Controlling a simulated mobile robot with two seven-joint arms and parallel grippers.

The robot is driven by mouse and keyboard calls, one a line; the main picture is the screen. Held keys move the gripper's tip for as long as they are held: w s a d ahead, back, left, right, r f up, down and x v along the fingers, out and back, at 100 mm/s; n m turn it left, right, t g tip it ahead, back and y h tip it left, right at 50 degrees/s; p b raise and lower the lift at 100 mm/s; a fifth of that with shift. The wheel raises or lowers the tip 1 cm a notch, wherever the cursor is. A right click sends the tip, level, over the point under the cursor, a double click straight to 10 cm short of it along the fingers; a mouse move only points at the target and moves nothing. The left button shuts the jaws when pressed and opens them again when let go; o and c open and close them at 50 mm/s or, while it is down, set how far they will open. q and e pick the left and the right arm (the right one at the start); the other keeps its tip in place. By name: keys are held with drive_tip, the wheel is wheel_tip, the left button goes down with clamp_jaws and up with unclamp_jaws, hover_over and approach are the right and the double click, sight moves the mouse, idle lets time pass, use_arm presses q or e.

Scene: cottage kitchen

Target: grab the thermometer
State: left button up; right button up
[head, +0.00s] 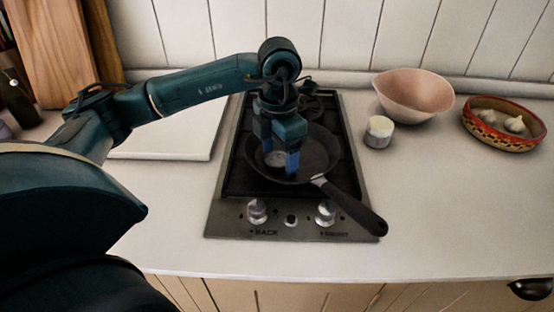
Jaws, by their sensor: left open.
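A small round pale disc with a grey rim (274,159), which looks like the thermometer's dial, lies in the black frying pan (316,150) on the stove. My left gripper (280,164) points down into the pan from above. It is open, with its blue-tipped fingers apart and the disc showing between them. The fingers partly hide the disc, and I cannot tell whether they touch it. My right gripper is not in view.
The pan's black handle (352,210) points to the front right over the hob (222,218) with its knobs. A small white-lidded jar (379,132), a pink bowl (414,92) and a patterned dish of garlic (497,143) stand right. A white board (165,146) lies left. The front right counter is clear.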

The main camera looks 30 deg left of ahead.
use_arm(q)
drive_tip(key=c, duration=1.2)
drive_tip(key=shift+o, duration=0.2)
drive_tip(key=shift+r, duration=0.15)
